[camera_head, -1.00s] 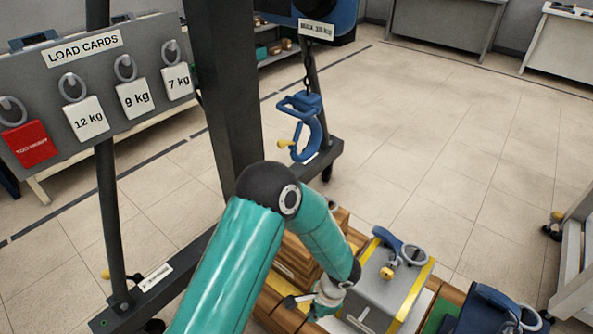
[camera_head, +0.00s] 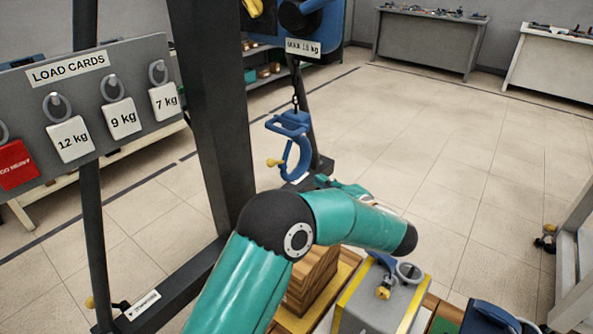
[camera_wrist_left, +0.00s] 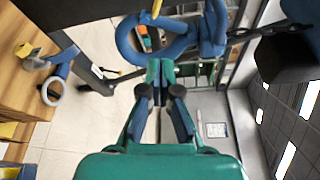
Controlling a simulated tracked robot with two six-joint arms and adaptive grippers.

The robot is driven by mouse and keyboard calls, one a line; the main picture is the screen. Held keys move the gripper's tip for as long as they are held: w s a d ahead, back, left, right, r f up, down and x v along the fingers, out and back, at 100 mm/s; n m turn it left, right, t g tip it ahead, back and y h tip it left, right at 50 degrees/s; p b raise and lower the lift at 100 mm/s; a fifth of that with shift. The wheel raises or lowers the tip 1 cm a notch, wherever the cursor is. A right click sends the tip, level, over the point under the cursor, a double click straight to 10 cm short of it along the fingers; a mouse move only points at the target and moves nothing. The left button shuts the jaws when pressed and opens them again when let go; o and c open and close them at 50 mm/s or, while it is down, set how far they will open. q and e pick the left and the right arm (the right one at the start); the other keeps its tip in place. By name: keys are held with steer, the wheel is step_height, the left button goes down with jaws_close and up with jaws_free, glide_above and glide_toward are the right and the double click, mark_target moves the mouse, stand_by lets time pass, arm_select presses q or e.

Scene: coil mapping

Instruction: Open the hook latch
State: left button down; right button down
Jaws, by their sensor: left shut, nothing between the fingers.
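The blue hook (camera_head: 290,122) hangs from a chain under the hoist in the head view. Its curved lower part has a yellow-tipped latch (camera_head: 274,162) on the left. In the left wrist view the hook (camera_wrist_left: 178,48) appears large and sideways, close beyond the fingertips, with a yellow latch part (camera_wrist_left: 144,18) at its top. My left gripper (camera_wrist_left: 160,70) is shut and empty, pointing at the hook. I cannot tell whether it touches the hook. In the head view the left gripper (camera_head: 324,182) shows small, just right of the hook's lower end. My right gripper is not in view.
A grey block with yellow edges (camera_head: 372,310) carries a blue shackle piece (camera_head: 384,270). Stacked wood (camera_head: 312,280) stands beside it. The dark hoist post (camera_head: 210,110) and load cards board (camera_head: 25,100) are left. Floor at right is open.

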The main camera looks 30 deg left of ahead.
mark_target(279, 161)
arm_select(q)
steer(key=shift+w+a+p, duration=0.15)
steer(key=shift+a+p, duration=0.15)
steer(key=shift+a, duration=2.55)
steer(key=shift+w+a+p, duration=0.15)
steer(key=shift+a+p, duration=0.1)
steer(key=shift+a, duration=2.6)
steer(key=shift+a, duration=0.1)
